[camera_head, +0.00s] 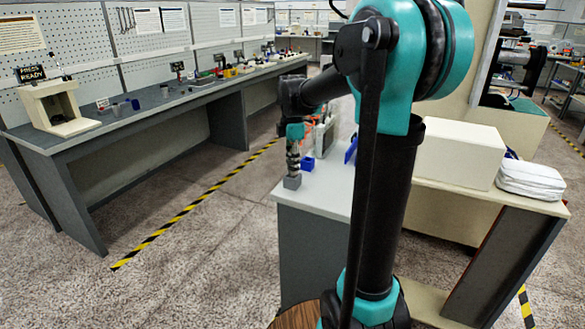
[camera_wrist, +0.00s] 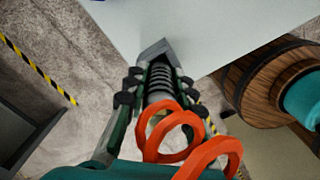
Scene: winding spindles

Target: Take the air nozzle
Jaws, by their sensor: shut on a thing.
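My gripper (camera_wrist: 157,70) points down at the corner of the white-topped table, with its two fingers around a dark ribbed cylinder (camera_wrist: 160,84), which appears to be the air nozzle. Orange-red coiled rings (camera_wrist: 172,135), apparently its hose, lie at the near end of this cylinder in the wrist view. In the head view my gripper (camera_head: 293,160) is just above a small grey block (camera_head: 292,182) on the table corner. The nozzle's tip is hidden, and I cannot tell whether it still touches the block.
The white tabletop (camera_head: 325,192) carries a blue block (camera_head: 308,163) close behind the gripper. A large white box (camera_head: 460,153) and folded white cloths (camera_head: 530,180) are at the right. A long workbench (camera_head: 150,115) stands left across an aisle with yellow-black floor tape (camera_head: 190,208).

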